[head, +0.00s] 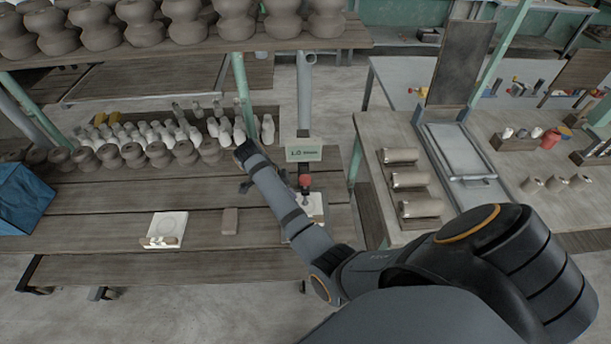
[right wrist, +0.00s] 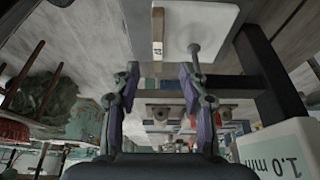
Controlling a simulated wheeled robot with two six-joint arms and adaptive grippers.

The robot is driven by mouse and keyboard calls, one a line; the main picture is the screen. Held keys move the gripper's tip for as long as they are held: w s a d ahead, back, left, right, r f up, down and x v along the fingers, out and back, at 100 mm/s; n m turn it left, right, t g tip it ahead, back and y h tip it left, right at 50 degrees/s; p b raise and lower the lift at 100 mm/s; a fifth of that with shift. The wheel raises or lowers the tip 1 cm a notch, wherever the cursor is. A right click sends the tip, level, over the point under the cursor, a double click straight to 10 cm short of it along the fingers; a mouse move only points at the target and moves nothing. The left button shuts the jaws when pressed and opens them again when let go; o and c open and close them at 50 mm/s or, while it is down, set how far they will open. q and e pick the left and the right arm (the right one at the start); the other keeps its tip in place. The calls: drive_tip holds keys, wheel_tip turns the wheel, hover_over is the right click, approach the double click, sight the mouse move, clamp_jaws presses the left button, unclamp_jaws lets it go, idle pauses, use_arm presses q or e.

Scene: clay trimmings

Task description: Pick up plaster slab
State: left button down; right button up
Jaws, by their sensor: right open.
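A flat white square slab (head: 170,223) lies on the plank table left of centre, with a faint round mark and small cream pieces along its front edge. A second white slab (head: 317,207) lies to the right, under a gauge with a sign (head: 304,150), and my right arm partly hides it. In the right wrist view a white slab (right wrist: 212,14) shows at the top with a thin probe over it. In the head view the arm mostly hides the gripper. My left gripper is out of view.
A brown block (head: 230,221) lies between the two slabs. Several dark clay pots (head: 133,154) and white bottles (head: 267,129) stand at the back. A shelf (head: 270,43) overhangs the back. A blue bin (head: 22,198) is far left. The front planks are mostly clear.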

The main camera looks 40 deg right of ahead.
drive_tip(key=b+x, duration=0.3)
drive_tip(key=x, duration=0.2)
drive_tip(key=shift+w+a, duration=0.1)
drive_tip(key=shift+a, duration=0.05)
drive_tip(key=shift+s+b+x, duration=0.25)
drive_tip(key=shift+b+x, duration=0.65)
drive_tip(key=shift+x, duration=0.3)
drive_tip(key=shift+p+x, duration=0.35)
drive_tip(key=shift+x, duration=0.7)
drive_tip(key=shift+s+d+f, duration=0.15)
drive_tip(key=shift+d+f, duration=0.05)
drive_tip(key=shift+d, duration=0.05)
clamp_jaws()
drive_tip(key=shift+r, duration=0.1)
